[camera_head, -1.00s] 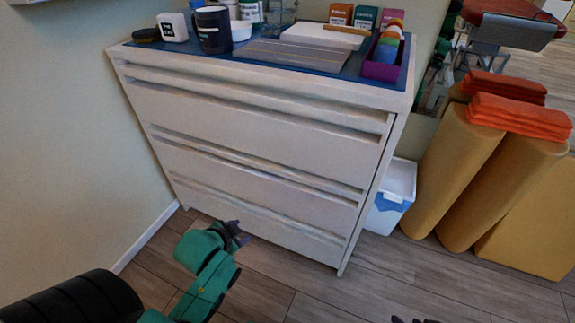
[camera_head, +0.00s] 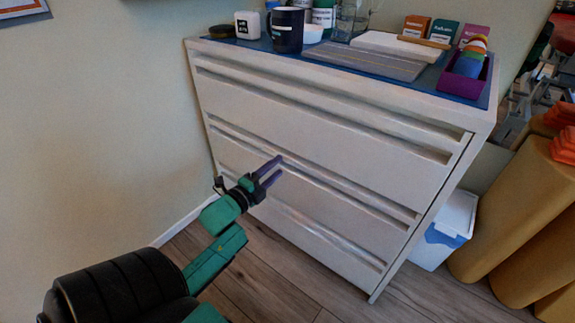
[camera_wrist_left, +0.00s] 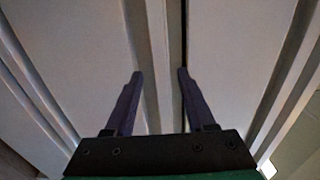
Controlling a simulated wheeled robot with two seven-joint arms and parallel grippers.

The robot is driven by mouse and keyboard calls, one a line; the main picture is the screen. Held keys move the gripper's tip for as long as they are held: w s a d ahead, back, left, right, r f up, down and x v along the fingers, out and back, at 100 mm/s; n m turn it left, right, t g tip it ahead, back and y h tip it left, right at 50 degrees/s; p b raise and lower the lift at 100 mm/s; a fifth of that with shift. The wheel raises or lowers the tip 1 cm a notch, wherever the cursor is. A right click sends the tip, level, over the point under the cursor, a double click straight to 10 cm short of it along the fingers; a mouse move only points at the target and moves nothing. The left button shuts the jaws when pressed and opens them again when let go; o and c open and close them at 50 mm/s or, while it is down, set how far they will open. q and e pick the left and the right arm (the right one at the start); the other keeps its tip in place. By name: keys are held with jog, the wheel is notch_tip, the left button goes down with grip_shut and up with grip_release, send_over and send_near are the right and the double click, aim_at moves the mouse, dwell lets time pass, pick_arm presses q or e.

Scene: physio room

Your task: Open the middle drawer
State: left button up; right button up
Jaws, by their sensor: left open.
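The white chest of drawers (camera_head: 330,130) has three wide fronts, all looking closed. The middle drawer (camera_head: 330,205) has a long ledge-like handle (camera_head: 345,186) along its top edge. My left gripper (camera_head: 280,166) is open and empty, with its purple fingers pointing at this handle, left of its middle. In the left wrist view, the open fingers (camera_wrist_left: 160,75) lie on either side of a pale strip (camera_wrist_left: 155,40), which looks like the handle edge, with a dark gap beside it. I cannot tell whether they touch it. My right gripper is out of view.
The chest top holds a dark mug (camera_head: 287,30), a grey mat, small boxes and a purple tray (camera_head: 463,82). A white and blue bin (camera_head: 445,232) stands right of the chest, beside tan rolls (camera_head: 510,210). A wall is at left. Wooden floor lies in front.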

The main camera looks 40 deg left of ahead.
aim_at(286, 162)
pick_arm(q)
jog(key=w+b, duration=0.1)
jog(key=w, duration=0.4)
jog(key=shift+w, duration=0.15)
grip_shut()
jog(key=shift+f, duration=0.25)
dwell(0.9)
